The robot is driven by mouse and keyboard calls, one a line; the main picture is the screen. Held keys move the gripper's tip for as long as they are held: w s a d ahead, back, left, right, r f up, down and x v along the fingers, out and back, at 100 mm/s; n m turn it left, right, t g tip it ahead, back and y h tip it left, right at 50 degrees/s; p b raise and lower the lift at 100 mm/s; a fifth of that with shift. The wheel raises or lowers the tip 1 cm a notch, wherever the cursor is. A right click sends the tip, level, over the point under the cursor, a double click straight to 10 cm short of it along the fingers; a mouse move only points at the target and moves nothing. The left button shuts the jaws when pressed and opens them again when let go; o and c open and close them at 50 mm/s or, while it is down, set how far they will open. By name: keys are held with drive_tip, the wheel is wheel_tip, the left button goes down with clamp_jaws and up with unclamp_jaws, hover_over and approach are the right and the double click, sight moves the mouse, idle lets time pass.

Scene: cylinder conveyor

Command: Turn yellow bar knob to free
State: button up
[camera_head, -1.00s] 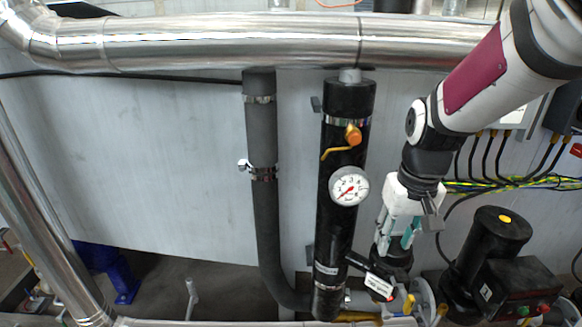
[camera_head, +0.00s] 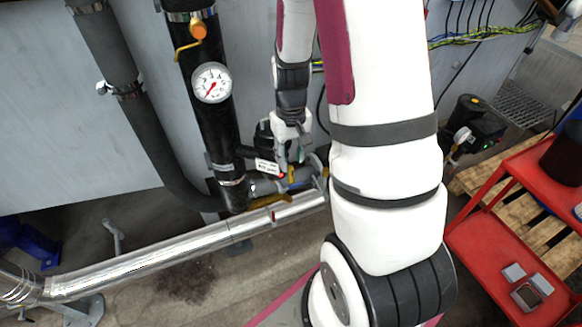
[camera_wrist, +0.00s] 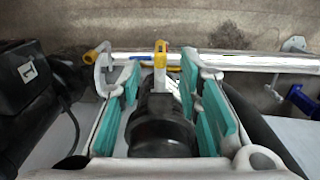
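The yellow bar knob (camera_wrist: 160,52) stands out between and beyond my fingertips in the wrist view, its bar pointing along the fingers. In the head view a small yellow piece, likely this knob (camera_head: 291,174), shows just below my gripper (camera_head: 290,150). In the wrist view my gripper (camera_wrist: 160,72) is open, with teal pads on both sides and a clear gap between them. A black cylindrical body (camera_wrist: 163,128) lies between or behind the fingers. I cannot tell whether either finger touches the knob.
A second yellow handle (camera_wrist: 97,52) is left of the left finger. In the head view, a yellow lever (camera_head: 270,201) lies near the silver pipe (camera_head: 180,252). A black pipe with a gauge (camera_head: 212,83) stands left of my gripper. A red cart (camera_head: 500,250) is at right.

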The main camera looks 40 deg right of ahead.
sight(291, 168)
drive_tip(key=shift+f, duration=2.45)
drive_tip(key=shift+c, duration=0.6)
clamp_jaws()
